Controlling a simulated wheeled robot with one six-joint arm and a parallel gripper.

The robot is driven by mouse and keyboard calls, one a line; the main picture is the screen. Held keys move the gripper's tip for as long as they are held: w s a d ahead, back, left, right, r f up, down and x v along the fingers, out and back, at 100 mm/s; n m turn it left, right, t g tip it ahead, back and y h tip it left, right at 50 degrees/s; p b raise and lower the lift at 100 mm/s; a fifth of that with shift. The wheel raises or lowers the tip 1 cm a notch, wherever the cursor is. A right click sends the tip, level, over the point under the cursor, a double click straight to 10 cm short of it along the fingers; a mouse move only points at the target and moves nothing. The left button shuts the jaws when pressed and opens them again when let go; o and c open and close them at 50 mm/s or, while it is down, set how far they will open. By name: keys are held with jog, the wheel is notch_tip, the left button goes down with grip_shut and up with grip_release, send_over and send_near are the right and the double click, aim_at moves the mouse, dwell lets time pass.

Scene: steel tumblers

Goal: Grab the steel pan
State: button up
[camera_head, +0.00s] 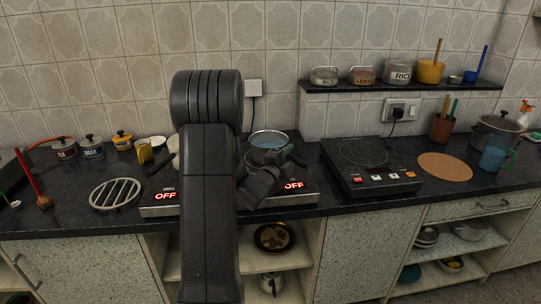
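A round steel pan (268,138) with a pale bluish inside sits on the double cooktop, right of my arm. Its lower front is partly hidden by my gripper (287,156), which is at the pan's near right side. The fingers are small and dark here, so I cannot tell whether they are open or shut, or whether they touch the pan. My arm stands large in the middle and hides the centre of the cooktop. A second, pale vessel (174,146) shows only in part left of my arm.
The cooktop (160,209) shows red OFF displays. A black hob (370,165), round cork mat (445,167), lidded pot (497,131) and blue mug (493,156) stand to the right. A metal grate (115,193) and several jars are left. A shelf (400,87) holds containers.

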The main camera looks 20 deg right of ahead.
grip_shut()
jog(key=shift+r, duration=0.1)
jog(key=shift+r, duration=0.1)
